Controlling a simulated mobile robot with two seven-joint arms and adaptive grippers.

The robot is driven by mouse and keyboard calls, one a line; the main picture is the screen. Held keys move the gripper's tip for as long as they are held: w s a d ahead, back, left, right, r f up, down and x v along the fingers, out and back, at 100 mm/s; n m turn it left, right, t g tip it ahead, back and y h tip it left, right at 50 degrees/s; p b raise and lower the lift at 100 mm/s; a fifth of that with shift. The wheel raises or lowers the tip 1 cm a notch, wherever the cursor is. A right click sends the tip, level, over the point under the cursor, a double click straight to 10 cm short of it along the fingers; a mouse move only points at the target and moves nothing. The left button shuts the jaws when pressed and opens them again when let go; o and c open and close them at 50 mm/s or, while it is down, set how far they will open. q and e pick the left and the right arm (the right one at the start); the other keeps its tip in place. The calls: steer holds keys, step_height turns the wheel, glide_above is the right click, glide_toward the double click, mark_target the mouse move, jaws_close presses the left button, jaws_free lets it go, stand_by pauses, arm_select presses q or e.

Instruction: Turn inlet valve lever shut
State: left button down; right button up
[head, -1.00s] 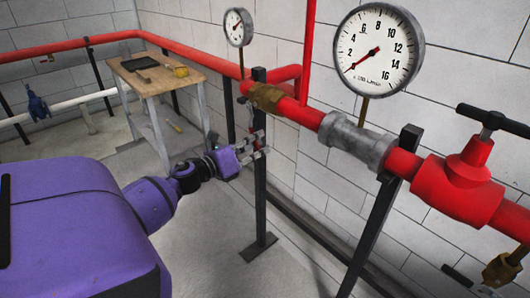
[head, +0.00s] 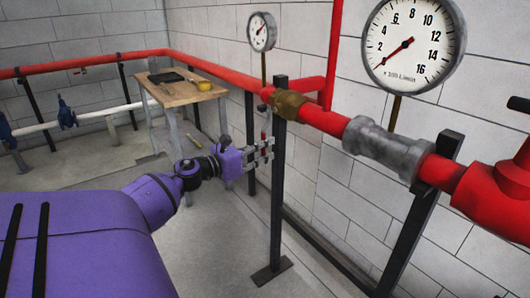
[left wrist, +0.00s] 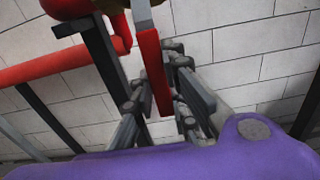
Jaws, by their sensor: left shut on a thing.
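The inlet valve is a brass body (head: 288,104) on the red pipe, beside the dark upright post. Its lever hangs down from it; in the left wrist view it has a grey metal upper part (left wrist: 142,16) and a flat red grip (left wrist: 154,72). My left gripper (head: 264,153) is below the brass body. In the left wrist view its grey fingers (left wrist: 160,98) stand on both sides of the red grip, shut on it. The fingers partly hide the grip in the head view. My right gripper is not in view.
A dark post (head: 278,185) stands right beside my left gripper. A large gauge (head: 414,45) and a small gauge (head: 262,31) rise above the pipes. A wooden table (head: 181,91) stands behind. The floor left of the post is mostly clear.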

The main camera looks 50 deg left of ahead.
arm_select(q)
steer(key=shift+a+r, duration=0.15)
steer(key=c, duration=1.8)
jaws_free()
steer(key=shift+c, duration=0.2)
steer(key=shift+o, duration=0.8)
steer(key=s, duration=1.2)
steer(key=shift+a, duration=0.4)
